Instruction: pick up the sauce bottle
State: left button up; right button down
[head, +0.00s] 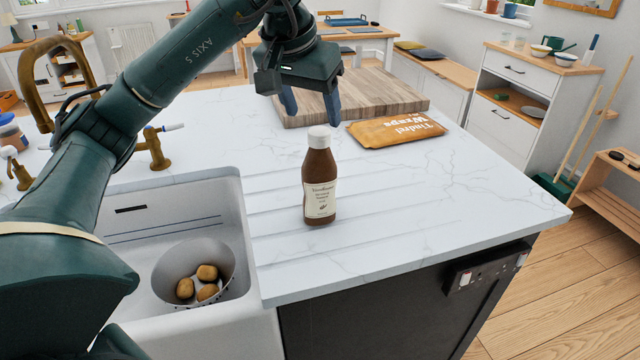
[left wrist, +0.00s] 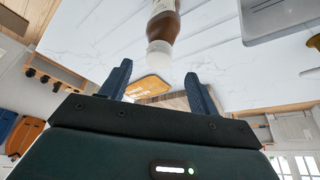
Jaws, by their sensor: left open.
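The sauce bottle (head: 319,185) is brown with a white cap and a pale label. It stands upright on the white marble worktop (head: 430,215), to the right of the sink. My left gripper (head: 311,105) is open and empty, above and behind the bottle in the head view, with its fingers pointing down. In the left wrist view the bottle (left wrist: 163,25) shows at the top, its white cap nearest the gap between the fingers (left wrist: 158,80). The bottle is apart from the fingers there. My right gripper is in neither view.
A wooden board (head: 385,95) and an orange wraps packet (head: 397,131) lie behind the bottle. A white sink (head: 225,305) at left holds a colander (head: 222,257) with round brown items. Brass taps (head: 155,150) stand behind the sink. The worktop right of the bottle is clear.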

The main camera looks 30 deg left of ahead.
aim_at(319, 131)
pick_arm(q)
jog(key=x, duration=0.6)
jog(key=shift+w+f+p, duration=0.15)
jog(key=shift+f+p, duration=0.05)
jog(key=shift+p, duration=0.2)
grip_shut()
dwell(0.4)
jog(key=shift+r, duration=0.1)
